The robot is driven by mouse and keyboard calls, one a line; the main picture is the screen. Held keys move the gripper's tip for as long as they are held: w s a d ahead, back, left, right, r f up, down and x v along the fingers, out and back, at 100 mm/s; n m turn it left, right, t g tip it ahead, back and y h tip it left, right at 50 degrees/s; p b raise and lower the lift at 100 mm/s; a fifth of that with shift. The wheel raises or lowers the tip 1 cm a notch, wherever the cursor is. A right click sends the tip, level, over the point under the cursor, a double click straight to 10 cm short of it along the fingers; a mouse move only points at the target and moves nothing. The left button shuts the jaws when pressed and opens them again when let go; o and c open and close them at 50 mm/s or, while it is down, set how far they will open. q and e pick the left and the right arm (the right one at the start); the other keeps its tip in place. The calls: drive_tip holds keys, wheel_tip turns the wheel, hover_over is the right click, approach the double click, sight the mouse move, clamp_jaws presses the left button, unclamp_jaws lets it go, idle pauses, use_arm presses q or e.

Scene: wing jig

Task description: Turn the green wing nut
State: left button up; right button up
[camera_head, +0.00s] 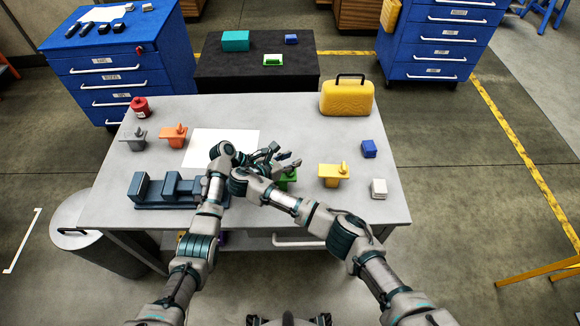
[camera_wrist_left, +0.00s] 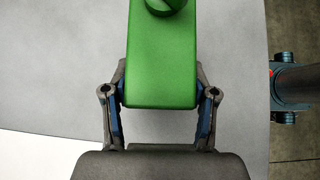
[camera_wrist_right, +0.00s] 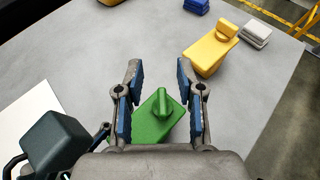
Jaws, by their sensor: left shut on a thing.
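The green wing nut (camera_wrist_right: 162,103) stands on its green block (camera_wrist_right: 150,126) in the right wrist view. In the head view the green block (camera_head: 289,180) is partly hidden by my right arm. In the left wrist view my left gripper (camera_wrist_left: 161,80) is shut on the sides of the green block (camera_wrist_left: 161,55), with part of the nut (camera_wrist_left: 164,5) at the top edge. My right gripper (camera_wrist_right: 158,74) is open and empty, its fingers spread above the green nut, apart from it. It also shows in the head view (camera_head: 286,156).
The yellow block with its nut (camera_head: 333,175) stands right of the green one. Orange (camera_head: 173,138) and grey (camera_head: 132,139) ones stand left. A blue-grey vise (camera_head: 165,190) sits front left. A yellow case (camera_head: 346,98) stands back right. The table's back middle is clear.

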wheel_tip(320, 180, up, 5)
drive_tip(key=shift+r, duration=0.1)
drive_tip(key=shift+o, duration=1.2)
drive_tip(key=shift+w, duration=0.1)
drive_tip(key=o, duration=0.3)
drive_tip(key=shift+w+d+r, duration=0.1)
drive_tip(key=shift+w+r, duration=0.05)
drive_tip(key=shift+w, duration=0.1)
drive_tip(key=w+d+r+n+t+y, duration=0.2)
drive_tip(key=w+r+n+t+y, duration=0.4)
drive_tip(key=w+n+t+y, duration=0.15)
drive_tip(key=s+d+f+n+g+y, duration=0.35)
drive_tip(key=s+f+n+y, duration=0.2)
drive_tip(key=s, duration=0.25)
drive_tip(key=s+d+f+n+g+y, duration=0.2)
drive_tip(key=s+f+n+g+y, duration=0.2)
drive_tip(key=s+f+n+y, duration=0.25)
drive_tip(key=shift+m, duration=0.65)
drive_tip(key=x, duration=1)
drive_tip(key=shift+a+f, duration=0.25)
drive_tip(key=shift+a, duration=0.3)
drive_tip(key=shift+c, duration=0.2)
